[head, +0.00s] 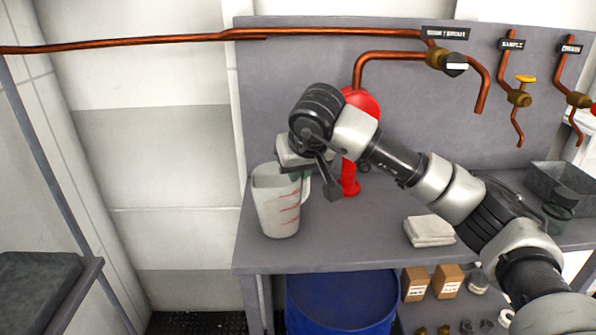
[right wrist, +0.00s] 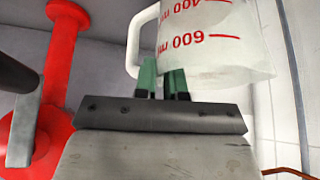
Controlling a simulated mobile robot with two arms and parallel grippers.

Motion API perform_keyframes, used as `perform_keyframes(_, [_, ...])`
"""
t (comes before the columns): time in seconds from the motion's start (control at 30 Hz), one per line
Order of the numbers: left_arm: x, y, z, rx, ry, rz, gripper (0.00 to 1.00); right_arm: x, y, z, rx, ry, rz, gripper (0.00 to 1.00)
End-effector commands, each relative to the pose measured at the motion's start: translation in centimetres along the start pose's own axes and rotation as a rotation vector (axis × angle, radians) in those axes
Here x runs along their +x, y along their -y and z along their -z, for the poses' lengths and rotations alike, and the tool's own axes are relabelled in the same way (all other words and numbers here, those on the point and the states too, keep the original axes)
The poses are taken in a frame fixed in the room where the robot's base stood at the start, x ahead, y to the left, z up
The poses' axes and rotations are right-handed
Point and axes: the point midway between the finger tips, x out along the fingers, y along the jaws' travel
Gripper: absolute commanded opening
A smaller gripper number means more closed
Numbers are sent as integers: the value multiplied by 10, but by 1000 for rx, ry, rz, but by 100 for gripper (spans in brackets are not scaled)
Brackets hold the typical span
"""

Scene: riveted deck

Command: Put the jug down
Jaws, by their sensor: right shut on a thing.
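The jug (head: 277,208) is a translucent white measuring jug with red markings, upright at the left end of the grey workbench (head: 340,245). My right gripper (head: 303,174) is shut on the jug's handle, on the right side of the jug. In the right wrist view the green-tipped fingers (right wrist: 164,78) meet at the white handle (right wrist: 140,45), and the jug body (right wrist: 215,45) shows red numbers. I cannot tell whether the jug's base touches the bench top. My left gripper is not in view.
A red fixture (head: 350,180) stands close behind my right gripper. A folded cloth (head: 430,231) and a grey bin (head: 562,187) lie to the right. Copper pipes with valves (head: 445,62) line the back panel. A blue drum (head: 342,300) is underneath. Bare bench lies right of the jug.

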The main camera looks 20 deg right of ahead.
Motion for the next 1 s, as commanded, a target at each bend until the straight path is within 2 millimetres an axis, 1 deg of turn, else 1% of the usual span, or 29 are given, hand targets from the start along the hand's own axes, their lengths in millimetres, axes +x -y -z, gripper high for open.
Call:
perform_keyframes(0.33, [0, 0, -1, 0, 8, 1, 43, 2, 0, -1, 1, -4, 1, 0])
perform_keyframes(0.37, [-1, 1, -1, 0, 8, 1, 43, 3, 0, -2, 0, -2, 0, 13])
perform_keyframes(0.5, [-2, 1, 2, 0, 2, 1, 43, 2, 0, -1, 0, -2, 0, 35])
perform_keyframes(0.53, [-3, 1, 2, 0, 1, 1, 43, 2, 0, -1, 0, -2, 0, 36])
perform_keyframes(0.87, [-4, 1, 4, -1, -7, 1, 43, -1, 0, 0, 0, -2, 0, 36])
perform_keyframes(0.97, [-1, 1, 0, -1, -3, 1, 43, -14, 0, 1, 1, -6, 0, 36])
perform_keyframes(1.0, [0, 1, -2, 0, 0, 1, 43, -22, 0, 1, 0, -6, 1, 36])
